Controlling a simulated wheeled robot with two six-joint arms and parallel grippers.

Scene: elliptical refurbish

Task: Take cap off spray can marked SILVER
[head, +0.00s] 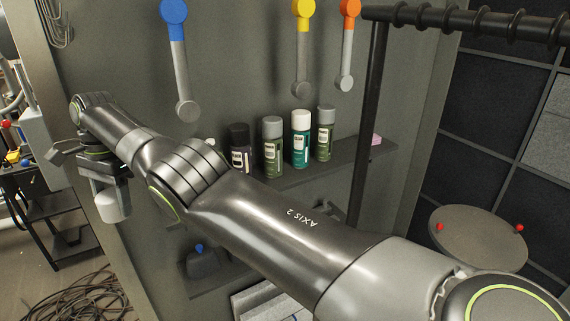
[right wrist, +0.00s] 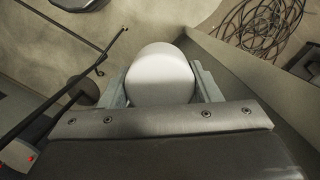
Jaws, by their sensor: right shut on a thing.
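My right gripper (head: 110,188) hangs at the left in the head view, away from the shelf, shut on a pale rounded cap-like piece (head: 113,207). The right wrist view shows the piece (right wrist: 163,75) between the two jaws. On the shelf stand a dark can with a dark top (head: 240,150), a green can with a grey top (head: 272,148), a teal can with a white top (head: 301,140) and an olive can with a grey top (head: 325,135). I cannot read SILVER on any label. My arm hides the shelf's left part. My left gripper is not in view.
The shelf (head: 350,160) runs along the grey wall panel. Blue (head: 180,60), yellow (head: 303,50) and orange (head: 347,50) topped tools hang above. A black rail frame (head: 375,100) stands right of the cans. A round stool-like disc (head: 475,240) is at lower right. Cables (head: 80,300) lie on the floor.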

